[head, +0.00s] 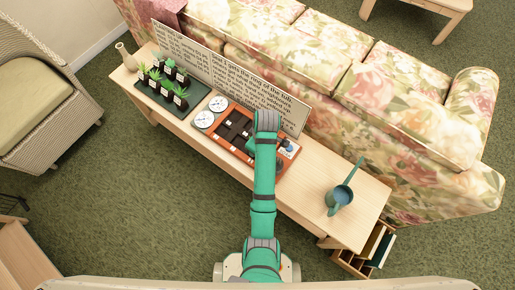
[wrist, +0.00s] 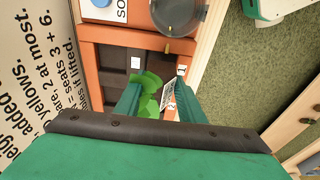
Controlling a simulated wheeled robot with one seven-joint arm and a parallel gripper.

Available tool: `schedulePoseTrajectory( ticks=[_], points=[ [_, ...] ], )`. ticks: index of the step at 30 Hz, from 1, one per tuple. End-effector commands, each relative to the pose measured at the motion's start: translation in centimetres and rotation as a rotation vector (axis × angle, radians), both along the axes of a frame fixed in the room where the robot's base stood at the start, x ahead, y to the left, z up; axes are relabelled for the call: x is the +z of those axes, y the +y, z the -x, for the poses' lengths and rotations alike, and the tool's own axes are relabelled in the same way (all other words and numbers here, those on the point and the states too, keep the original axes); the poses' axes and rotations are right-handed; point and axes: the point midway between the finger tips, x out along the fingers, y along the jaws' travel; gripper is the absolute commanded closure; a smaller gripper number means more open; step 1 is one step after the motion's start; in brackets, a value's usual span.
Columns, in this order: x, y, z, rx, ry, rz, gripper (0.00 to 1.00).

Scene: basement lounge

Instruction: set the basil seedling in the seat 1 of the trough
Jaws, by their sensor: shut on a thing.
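The trough (head: 222,144) is an orange box with dark square seats, on the long wooden table under my arm. My gripper (wrist: 152,94) is shut on the seedling (wrist: 148,84), a bright green leafy plant with a white label, over the trough's end compartments. The fingers and leaves hide its pot, so I cannot tell whether it touches the seat. In the head view my arm hides the gripper and the seedling.
A dark tray (head: 145,94) of several labelled seedlings stands at the table's left, beside a beige vase (head: 126,56). Two white dials (head: 204,119) lie by the trough. A printed board (head: 230,75) stands behind. A teal watering can (head: 339,197) stands right, with bare tabletop around it.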

Motion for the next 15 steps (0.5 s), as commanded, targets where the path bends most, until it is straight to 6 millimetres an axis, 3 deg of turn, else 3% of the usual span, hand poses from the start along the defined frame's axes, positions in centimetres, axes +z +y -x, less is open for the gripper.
schedulePoseTrajectory(
  ticks=[6,15],
  points=[
    [-2.8,-0.1,0.0,-0.004,0.0,0.0,0.88],
    [-3.0,0.0,0.0,-0.001,0.0,0.0,0.88]
  ],
)
